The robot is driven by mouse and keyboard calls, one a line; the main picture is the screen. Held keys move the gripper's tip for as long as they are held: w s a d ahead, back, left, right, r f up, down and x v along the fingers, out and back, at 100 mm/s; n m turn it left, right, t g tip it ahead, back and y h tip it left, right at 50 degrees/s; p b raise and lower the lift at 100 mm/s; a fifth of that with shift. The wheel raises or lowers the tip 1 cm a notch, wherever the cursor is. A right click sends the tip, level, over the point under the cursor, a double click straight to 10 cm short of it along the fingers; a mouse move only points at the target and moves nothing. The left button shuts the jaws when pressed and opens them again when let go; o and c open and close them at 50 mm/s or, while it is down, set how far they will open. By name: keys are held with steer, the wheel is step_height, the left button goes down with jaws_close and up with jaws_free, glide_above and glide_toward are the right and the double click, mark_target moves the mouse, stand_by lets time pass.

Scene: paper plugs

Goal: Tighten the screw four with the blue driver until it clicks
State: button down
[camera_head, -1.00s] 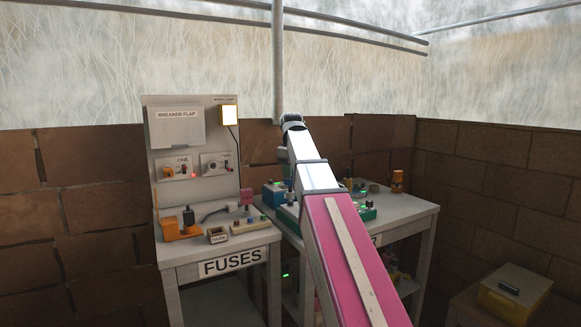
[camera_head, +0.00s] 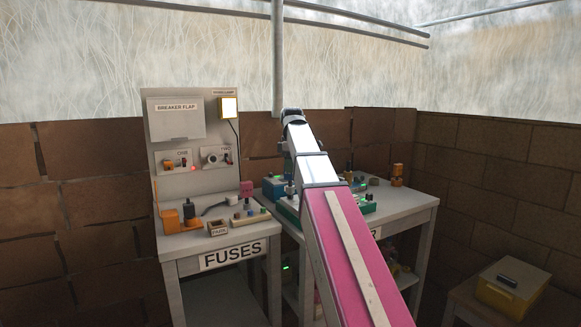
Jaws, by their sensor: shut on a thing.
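My gripper (camera_head: 289,172) hangs from the wrist above the left part of the right-hand table, beside and partly behind my arm. It is shut on a small slim dark thing (camera_head: 290,188), which looks like the blue driver, though little of it shows. Below it lies a green unit (camera_head: 288,211) that my arm partly covers. Its right end (camera_head: 369,207) shows past the arm. I cannot make out screw four or whether the driver's tip touches anything. A blue box (camera_head: 272,187) with a green light stands just left of the gripper.
An orange stack (camera_head: 397,174) stands at the right table's back. A yellow box (camera_head: 513,287) sits low at right.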

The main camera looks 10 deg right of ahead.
steer(key=n, duration=0.4)
steer(key=shift+n, duration=0.3)
steer(key=n, duration=0.8)
steer(key=shift+n+g, duration=0.3)
steer(key=shift+n, duration=0.1)
steer(key=n, duration=0.4)
steer(key=shift+w+f, duration=0.1)
steer(key=shift+f, duration=1)
stand_by(0.3)
